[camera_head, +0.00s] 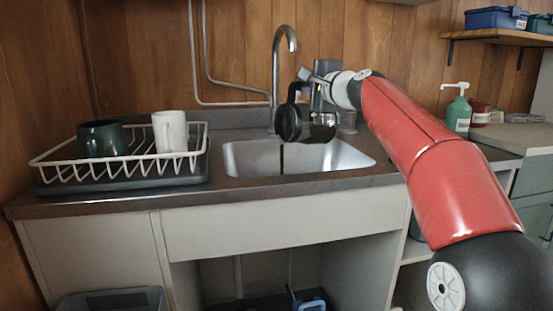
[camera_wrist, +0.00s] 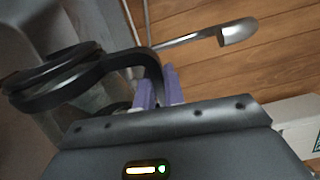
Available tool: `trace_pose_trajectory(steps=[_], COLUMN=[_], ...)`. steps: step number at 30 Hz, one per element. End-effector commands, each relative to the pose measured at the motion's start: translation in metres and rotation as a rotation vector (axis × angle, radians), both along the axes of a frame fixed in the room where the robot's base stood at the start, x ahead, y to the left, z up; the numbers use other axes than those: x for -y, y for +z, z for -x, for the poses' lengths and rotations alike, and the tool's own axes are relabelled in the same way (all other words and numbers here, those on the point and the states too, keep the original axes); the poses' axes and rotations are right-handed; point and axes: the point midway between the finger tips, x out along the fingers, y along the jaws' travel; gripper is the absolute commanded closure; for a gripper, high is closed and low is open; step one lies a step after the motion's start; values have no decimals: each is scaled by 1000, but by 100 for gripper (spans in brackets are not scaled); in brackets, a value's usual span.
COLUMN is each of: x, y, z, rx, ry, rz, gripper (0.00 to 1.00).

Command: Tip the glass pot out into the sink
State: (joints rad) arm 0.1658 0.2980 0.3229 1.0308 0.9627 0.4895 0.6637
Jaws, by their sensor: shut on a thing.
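The glass pot (camera_head: 318,132) is held over the sink (camera_head: 245,156), tilted on its side with its black lid end (camera_head: 286,123) facing left. A thin dark brown stream (camera_head: 281,158) falls from the pot's mouth into the basin. My gripper (camera_head: 307,76) is shut on the pot's black handle. In the wrist view the purple fingers of my gripper (camera_wrist: 158,90) close on the black handle (camera_wrist: 85,78). The glass body is mostly hidden in the wrist view. How much liquid is in the pot I cannot tell.
The faucet (camera_head: 277,75) rises just behind the pot and also shows in the wrist view (camera_wrist: 235,32). A white dish rack (camera_head: 190,160) with a dark green mug (camera_head: 101,139) and a white mug (camera_head: 169,131) stands left. A green soap bottle (camera_head: 458,115) stands right.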

Motion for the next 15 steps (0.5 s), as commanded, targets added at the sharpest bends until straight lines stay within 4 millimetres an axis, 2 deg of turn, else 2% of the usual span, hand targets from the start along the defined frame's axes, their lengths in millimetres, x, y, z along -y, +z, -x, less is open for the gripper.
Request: trace_pose_trajectory(steps=[15], x=[-7], y=[4], z=[4], rx=[28], ry=[0], rz=[43], gripper=[100])
